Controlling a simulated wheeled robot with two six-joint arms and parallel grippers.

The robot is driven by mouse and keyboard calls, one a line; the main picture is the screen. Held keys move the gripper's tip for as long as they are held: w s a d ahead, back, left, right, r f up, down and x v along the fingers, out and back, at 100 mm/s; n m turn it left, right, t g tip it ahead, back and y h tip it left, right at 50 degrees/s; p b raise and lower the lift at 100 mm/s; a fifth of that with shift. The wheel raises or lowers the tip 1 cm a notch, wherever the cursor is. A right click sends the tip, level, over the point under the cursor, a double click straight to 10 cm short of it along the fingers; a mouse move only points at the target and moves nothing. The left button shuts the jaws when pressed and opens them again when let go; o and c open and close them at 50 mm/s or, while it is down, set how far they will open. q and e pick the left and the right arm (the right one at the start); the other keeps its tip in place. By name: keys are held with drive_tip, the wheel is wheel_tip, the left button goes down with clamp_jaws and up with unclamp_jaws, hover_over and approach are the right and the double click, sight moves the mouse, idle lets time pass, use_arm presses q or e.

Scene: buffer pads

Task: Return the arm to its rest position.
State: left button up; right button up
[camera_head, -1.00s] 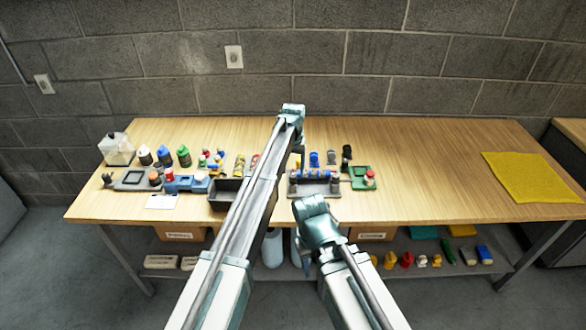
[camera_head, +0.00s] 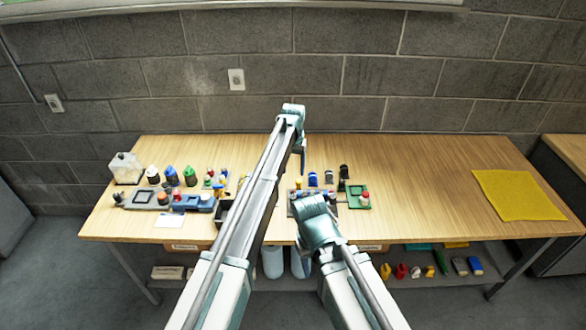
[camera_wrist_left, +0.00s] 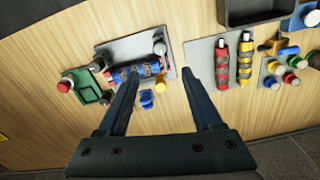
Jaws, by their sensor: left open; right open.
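My left gripper (camera_head: 302,152) is at the end of the long arm reaching over the table, above its surface. In the left wrist view its two fingers (camera_wrist_left: 161,76) are spread apart with nothing between them. My right gripper (camera_head: 316,212) is lower, near the table's front edge; its fingers are not clear there, and no object shows held. The left wrist view also shows a grey plate (camera_wrist_left: 134,46) with a blue-and-black cylinder and small parts, left of centre, and a second grey plate (camera_wrist_left: 202,60) with two striped cylinders on the right.
The wooden table (camera_head: 420,190) stands against a block wall. A green tray (camera_head: 354,203) sits just right of my right gripper. Several bottles (camera_head: 171,176) stand at the left. A yellow cloth (camera_head: 518,195) lies at the right. The tabletop between tray and cloth is clear.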

use_arm(q)
drive_tip(key=s+a+f+m+b, duration=0.1)
drive_tip(key=s+a, duration=0.2)
drive_tip(key=s, duration=1.6)
drive_tip(key=s+a+y, duration=0.1)
drive_tip(key=s+a, duration=0.2)
drive_tip(key=s, duration=1.7)
drive_tip(key=shift+f+m+b, duration=0.4)
use_arm(e)
drive_tip(key=shift+f, duration=0.95)
use_arm(q)
drive_tip(key=shift+a, duration=0.1)
use_arm(e)
drive_tip(key=shift+o, duration=0.3)
